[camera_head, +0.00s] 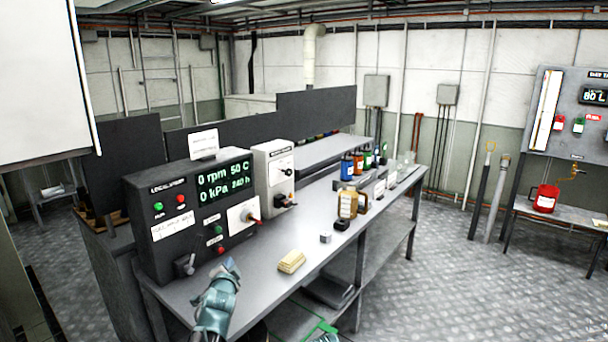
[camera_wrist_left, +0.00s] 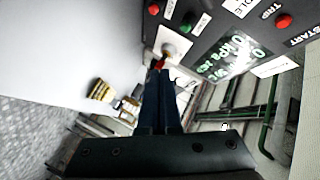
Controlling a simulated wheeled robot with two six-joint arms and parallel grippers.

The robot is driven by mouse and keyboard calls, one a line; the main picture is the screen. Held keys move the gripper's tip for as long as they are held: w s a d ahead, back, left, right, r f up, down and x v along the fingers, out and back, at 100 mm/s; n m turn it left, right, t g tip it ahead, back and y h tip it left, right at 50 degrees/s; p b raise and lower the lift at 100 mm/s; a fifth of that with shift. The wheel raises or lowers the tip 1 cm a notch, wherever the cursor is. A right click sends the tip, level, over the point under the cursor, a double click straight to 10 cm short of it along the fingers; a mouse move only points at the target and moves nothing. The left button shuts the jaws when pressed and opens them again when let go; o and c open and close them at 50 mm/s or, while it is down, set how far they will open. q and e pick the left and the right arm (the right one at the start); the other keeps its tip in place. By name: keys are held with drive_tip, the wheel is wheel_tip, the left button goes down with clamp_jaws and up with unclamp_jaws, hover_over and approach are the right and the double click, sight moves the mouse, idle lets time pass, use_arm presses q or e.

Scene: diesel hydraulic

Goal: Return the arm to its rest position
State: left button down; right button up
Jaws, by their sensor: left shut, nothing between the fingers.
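My left gripper (camera_head: 231,264) is at the front edge of the workbench, low in front of the control box, with its arm coming up from the bottom of the head view. In the left wrist view its two dark fingers (camera_wrist_left: 160,76) lie together, shut and empty. The control box (camera_head: 160,215) has a green display, buttons and a white plate with a red-tipped knob (camera_head: 251,217). In the wrist view the fingertips overlap the area just below this knob (camera_wrist_left: 168,50). They look apart from it in the head view. My right gripper is not clearly seen.
The workbench (camera_head: 205,285) carries a yellow cloth stack (camera_head: 291,262), a small grey block (camera_head: 325,238), a tan jug (camera_head: 348,204) and several bottles. A grey switch box (camera_head: 273,170) stands beside the control box. A red can (camera_head: 545,198) is on the right shelf.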

use_arm(q)
drive_tip(key=s+d+f+n+g+p, duration=0.1)
drive_tip(key=s+d+f+g+p, duration=0.15)
drive_tip(key=s, duration=0.25)
drive_tip(key=s+d+f+n+g+h+p, duration=0.1)
drive_tip(key=s+d+f+n+g+p, duration=0.1)
drive_tip(key=s+d+g, duration=0.3)
drive_tip(key=s+d+f+n+g+p, duration=0.1)
drive_tip(key=s+d+f+p, duration=0.15)
drive_tip(key=s, duration=0.35)
drive_tip(key=s+d+n+g+p, duration=0.1)
drive_tip(key=s+d+g, duration=0.2)
drive_tip(key=s, duration=0.6)
drive_tip(key=s+d+n+g+p, duration=0.1)
drive_tip(key=s+d+g+p, duration=0.1)
drive_tip(key=s, duration=0.8)
drive_tip(key=shift+d+r+g, duration=0.25)
drive_tip(key=shift+d+g, duration=0.25)
drive_tip(key=shift+g, duration=0.45)
use_arm(e)
wheel_tip(320, 180, up, 10)
drive_tip(key=shift+s+r, duration=0.2)
drive_tip(key=shift+s, duration=0.2)
use_arm(q)
drive_tip(key=shift+w, duration=0.1)
